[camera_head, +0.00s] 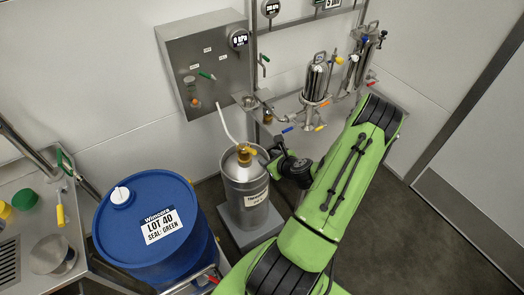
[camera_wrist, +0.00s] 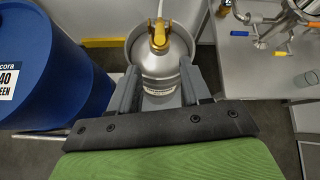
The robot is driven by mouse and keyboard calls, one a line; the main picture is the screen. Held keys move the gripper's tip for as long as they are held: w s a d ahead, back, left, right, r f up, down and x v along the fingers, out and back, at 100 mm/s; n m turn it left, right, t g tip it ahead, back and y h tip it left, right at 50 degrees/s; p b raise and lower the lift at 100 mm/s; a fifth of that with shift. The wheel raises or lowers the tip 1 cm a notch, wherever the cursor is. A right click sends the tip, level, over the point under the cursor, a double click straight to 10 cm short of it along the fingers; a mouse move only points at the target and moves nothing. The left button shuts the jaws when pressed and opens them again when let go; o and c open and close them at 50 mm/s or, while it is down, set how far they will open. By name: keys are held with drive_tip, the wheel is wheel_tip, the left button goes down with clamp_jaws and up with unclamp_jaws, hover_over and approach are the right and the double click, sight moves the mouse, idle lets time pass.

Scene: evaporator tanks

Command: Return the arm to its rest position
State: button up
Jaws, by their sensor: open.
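My green arm reaches from the bottom of the head view up to the right, with its wrist bent back toward the steel cylinder. My gripper (camera_wrist: 160,80) is open in the wrist view, its two dark fingers apart with nothing held between them. The steel cylinder (camera_head: 246,195) with a brass valve (camera_head: 244,154) stands upright on a grey base, just beyond the fingers. It also shows in the wrist view (camera_wrist: 160,62). In the head view the fingertips are small and partly hidden, so I cannot tell whether they touch the cylinder.
A blue drum (camera_head: 150,238) labelled LOT 40 stands left of the cylinder. A steel control box (camera_head: 205,62) with a gauge is on the back wall. Steel filter housings (camera_head: 316,80) with coloured valve handles stand behind my arm. A steel counter (camera_head: 25,240) is far left. Floor at right is clear.

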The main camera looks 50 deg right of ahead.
drive_tip(key=w+a+r+n+g+y, duration=0.2)
drive_tip(key=w+a+r+n, duration=0.1)
drive_tip(key=a+r+n, duration=0.55)
drive_tip(key=w+a+r+n+g+y, duration=0.1)
drive_tip(key=w+a+r+n+y, duration=0.15)
drive_tip(key=a+r+n, duration=0.6)
drive_tip(key=s+a+r+n, duration=0.5)
drive_tip(key=s+a+n, duration=0.2)
drive_tip(key=n, duration=0.3)
drive_tip(key=s+a+r+n+g+h, duration=0.1)
drive_tip(key=s+a+r+n, duration=0.5)
drive_tip(key=s+n, duration=0.4)
drive_tip(key=shift+a+r+g, duration=0.25)
drive_tip(key=shift+a+g, duration=0.05)
drive_tip(key=shift+a, duration=0.35)
drive_tip(key=shift+s, duration=0.1)
